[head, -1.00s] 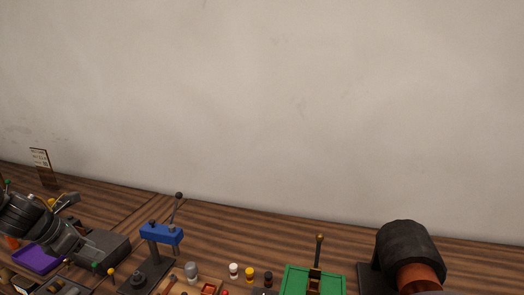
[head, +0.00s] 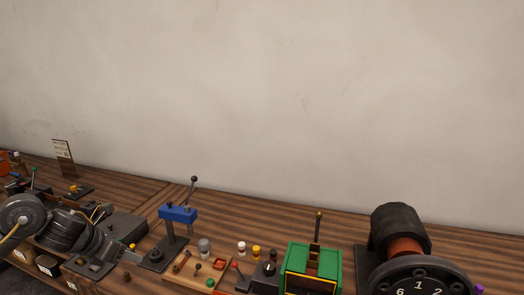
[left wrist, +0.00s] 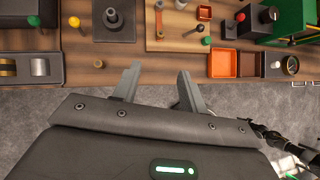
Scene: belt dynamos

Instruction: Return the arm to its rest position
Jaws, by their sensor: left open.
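My left arm comes in from the left in the head view, low over the front of the workbench (head: 275,219). Its gripper (head: 128,252) is small and partly hidden there. In the left wrist view the two grey fingers of my left gripper (left wrist: 158,84) are apart with nothing between them. They point at the bench's front edge, with grey floor showing below and around them. My right gripper cannot be made out in either view.
A blue-topped press (head: 178,213), a green box (head: 322,256) and a dark machine with a numbered dial (head: 417,289) stand along the bench. A wooden board (head: 190,268) holds small parts. An orange tray (left wrist: 223,64) lies near the front edge. The wall behind is bare.

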